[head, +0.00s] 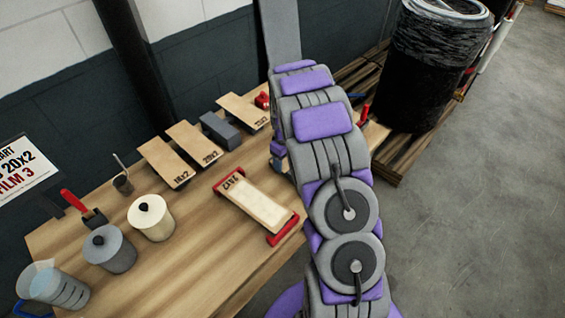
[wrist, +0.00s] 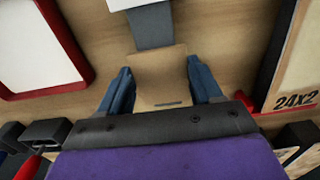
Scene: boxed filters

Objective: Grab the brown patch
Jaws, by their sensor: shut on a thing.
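My gripper (wrist: 162,88) shows in the wrist view with its two blue fingers on either side of a brown patch (wrist: 160,68). It is shut on this patch, a flat tan-brown piece with a small dark slot near its lower edge. A grey block (wrist: 152,27) adjoins the patch's far edge in that view; I cannot tell whether they touch.
The wooden table (head: 190,262) carries several labelled boards, a red-ended 24X2 board (head: 258,204), a white lidded pot (head: 151,219), a grey lidded pot (head: 110,250) and a clear jug (head: 58,287). A black bin (head: 425,75) stands behind right.

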